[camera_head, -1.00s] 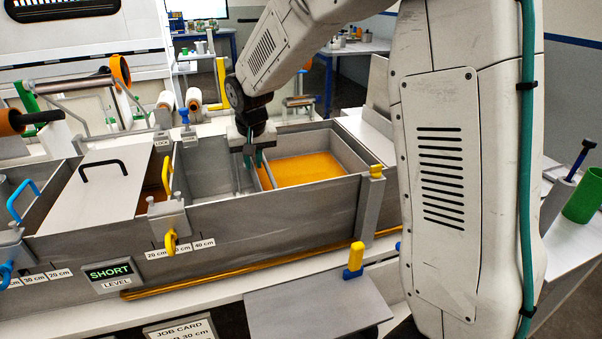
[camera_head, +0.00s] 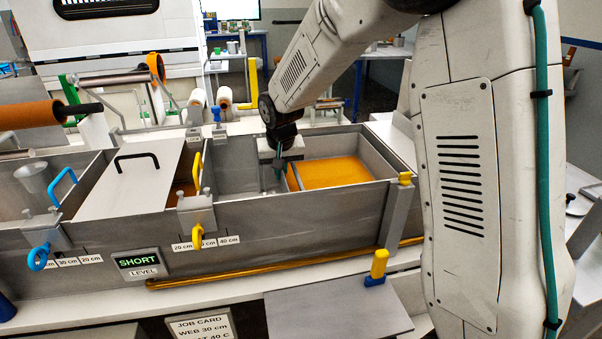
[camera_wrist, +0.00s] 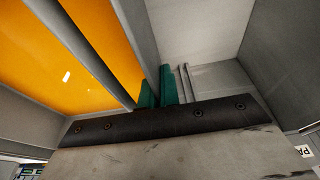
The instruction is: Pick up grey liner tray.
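The grey bath (camera_head: 290,228) has an open grey compartment (camera_head: 232,170) beside one with orange resin (camera_head: 335,172). A grey-walled insert (camera_head: 292,180) at their border may be the liner tray; I cannot tell its full outline. My gripper (camera_head: 283,170) points down at this border. In the wrist view its teal fingertips (camera_wrist: 162,90) are close together at the end of a thin grey wall (camera_wrist: 139,40). The wall seems to run between them, but whether they press on it is unclear. Orange resin lies left of the wall, bare grey floor right.
A grey lid with a black handle (camera_head: 137,185) covers part of the bath to the left. Yellow (camera_head: 197,225) and blue (camera_head: 40,257) clamps sit on the front wall. A yellow-and-blue handle (camera_head: 378,265) stands in front. A grey plate (camera_head: 335,312) at the front is clear.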

